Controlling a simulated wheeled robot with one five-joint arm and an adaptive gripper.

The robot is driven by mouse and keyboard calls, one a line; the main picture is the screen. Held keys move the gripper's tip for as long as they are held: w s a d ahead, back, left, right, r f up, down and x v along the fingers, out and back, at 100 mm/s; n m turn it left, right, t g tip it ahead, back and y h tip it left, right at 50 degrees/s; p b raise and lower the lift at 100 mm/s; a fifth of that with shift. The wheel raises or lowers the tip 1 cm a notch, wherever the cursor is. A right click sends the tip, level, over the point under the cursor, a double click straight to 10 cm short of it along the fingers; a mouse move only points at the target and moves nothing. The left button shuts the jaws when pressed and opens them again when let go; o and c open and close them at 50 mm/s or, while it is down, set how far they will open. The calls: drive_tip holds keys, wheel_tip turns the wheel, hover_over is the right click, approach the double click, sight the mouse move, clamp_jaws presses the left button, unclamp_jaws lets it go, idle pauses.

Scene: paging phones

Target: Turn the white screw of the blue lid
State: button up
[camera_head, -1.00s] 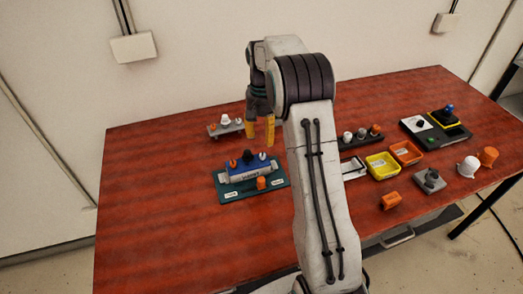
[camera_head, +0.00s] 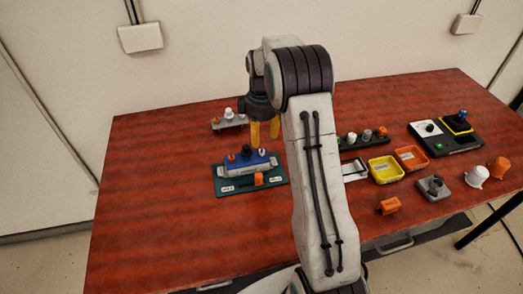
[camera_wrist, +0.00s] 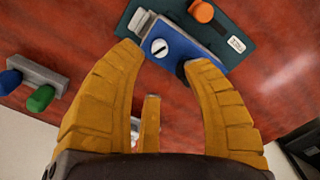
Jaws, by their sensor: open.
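The blue lid (camera_head: 250,163) lies on a casing on a dark green plate (camera_head: 228,186) at the left of the table. The white screw (camera_head: 262,153) stands at the lid's right end, beside a black knob (camera_head: 246,150). In the wrist view the white screw (camera_wrist: 160,48) shows a dark slot and lies between the fingertips, on the blue lid (camera_wrist: 178,35). My gripper (camera_head: 265,142) is open and empty, pointing down by the screw. Its yellow fingers (camera_wrist: 162,55) spread to either side of the screw in the wrist view; contact cannot be told. The right finger partly hides the black knob.
An orange knob (camera_head: 258,179) stands on the green plate's front. A grey rack (camera_head: 228,122) stands behind the lid. Right of my arm are a yellow bin (camera_head: 385,172), an orange bin (camera_head: 411,158) and a black control box (camera_head: 455,140). The table's front left is clear.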

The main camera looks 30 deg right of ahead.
sight(262, 151)
drive_tip(key=shift+f+n, duration=0.15)
drive_tip(key=shift+n, duration=0.25)
drive_tip(key=shift+f, duration=0.35)
drive_tip(key=shift+f+p, duration=0.6)
drive_tip(key=shift+f, duration=2.55)
clamp_jaws()
